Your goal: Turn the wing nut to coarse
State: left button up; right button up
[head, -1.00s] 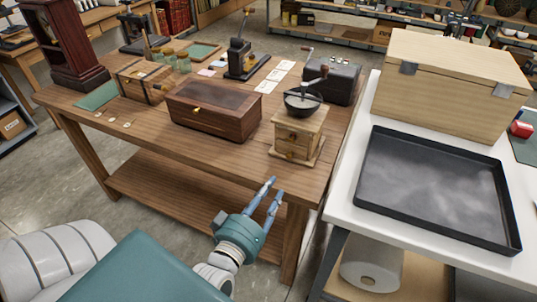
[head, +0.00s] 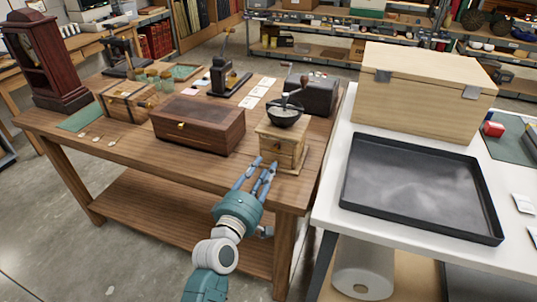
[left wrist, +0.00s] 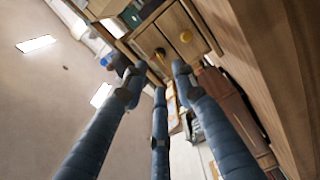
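The wooden coffee grinder (head: 281,149) stands upright near the right front corner of the brown table. It has a dark metal bowl (head: 285,119) and a crank on top, and small drawers in front. I cannot make out the wing nut or any coarse mark. My left gripper (head: 260,168) is open and empty, just in front of and below the grinder at the table's front edge, seemingly apart from it. My right gripper is not in view.
A dark wooden box (head: 197,126) stands left of the grinder, and a dark metal case (head: 312,95) behind it. To the right, a white table (head: 330,212) bears a black tray (head: 345,200) and a large pale wooden chest (head: 425,95). The brown table's front strip is clear.

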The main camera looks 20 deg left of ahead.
aim_at(276, 149)
pick_arm(q)
jog(key=w, duration=0.7)
jog(key=shift+w+d, duration=0.1)
jog(key=shift+w, duration=0.3)
jog(key=shift+c, duration=0.5)
grip_shut()
